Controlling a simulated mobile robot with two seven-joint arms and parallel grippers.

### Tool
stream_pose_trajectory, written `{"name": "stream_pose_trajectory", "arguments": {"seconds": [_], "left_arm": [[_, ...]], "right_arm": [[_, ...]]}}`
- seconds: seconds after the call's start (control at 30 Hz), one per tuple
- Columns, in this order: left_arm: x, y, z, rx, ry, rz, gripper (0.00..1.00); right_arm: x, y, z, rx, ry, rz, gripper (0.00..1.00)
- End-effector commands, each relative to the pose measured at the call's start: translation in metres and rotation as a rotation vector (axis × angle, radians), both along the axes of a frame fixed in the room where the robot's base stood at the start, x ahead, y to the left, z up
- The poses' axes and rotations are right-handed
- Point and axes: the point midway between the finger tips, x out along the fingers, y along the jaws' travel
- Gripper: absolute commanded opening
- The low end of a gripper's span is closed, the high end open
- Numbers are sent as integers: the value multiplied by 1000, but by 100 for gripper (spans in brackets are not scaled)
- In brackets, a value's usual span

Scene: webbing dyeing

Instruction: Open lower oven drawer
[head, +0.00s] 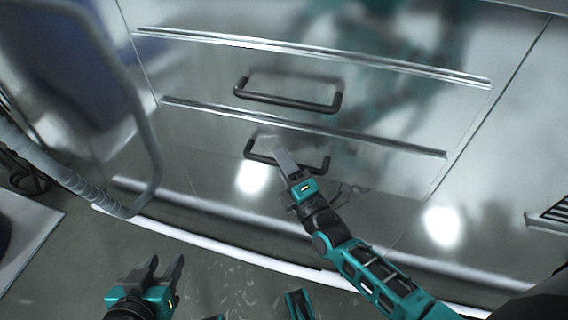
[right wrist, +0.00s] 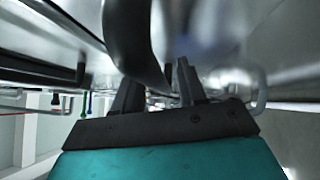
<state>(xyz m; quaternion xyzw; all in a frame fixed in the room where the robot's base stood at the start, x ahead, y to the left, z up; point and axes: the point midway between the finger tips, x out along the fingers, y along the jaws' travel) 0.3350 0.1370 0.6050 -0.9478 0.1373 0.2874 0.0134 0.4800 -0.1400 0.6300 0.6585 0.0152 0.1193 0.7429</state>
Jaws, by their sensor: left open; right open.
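The lower drawer (head: 205,133) is a shiny metal front with a dark bar handle (head: 255,157), below another drawer. It looks flush with the cabinet, with no gap visible. My right gripper (head: 284,158) is open at the middle of this handle and covers part of it. In the right wrist view, a dark curved bar (right wrist: 128,40) comes down close to the open fingers (right wrist: 158,90); I cannot tell whether it touches them. My left gripper (head: 167,266) is open and empty above the floor at the lower left, away from the drawers.
The upper drawer (head: 400,105) has a similar dark handle (head: 290,103) and looks shut. A grey hose (head: 60,172) and a bent grey tube (head: 150,150) stand at the left. The floor (head: 225,280) before the cabinet looks clear.

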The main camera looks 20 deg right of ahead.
Motion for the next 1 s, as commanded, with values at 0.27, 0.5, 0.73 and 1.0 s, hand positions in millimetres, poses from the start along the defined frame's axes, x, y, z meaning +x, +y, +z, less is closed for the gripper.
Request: {"name": "stream_pose_trajectory", "arguments": {"seconds": [0.27, 0.5, 0.73, 1.0], "left_arm": [[0, 0, 0, 2, -1, -1, 43], [-1, 1, -3, 6, 5, -2, 43], [-1, 2, -5, 8, 8, -2, 43], [-1, 2, -4, 8, 8, -1, 43]], "right_arm": [[0, 0, 0, 0, 1, 0, 30], [0, 0, 0, 0, 1, 0, 7], [-1, 0, 0, 0, 1, 0, 0], [-1, 0, 0, 0, 1, 0, 0]]}}
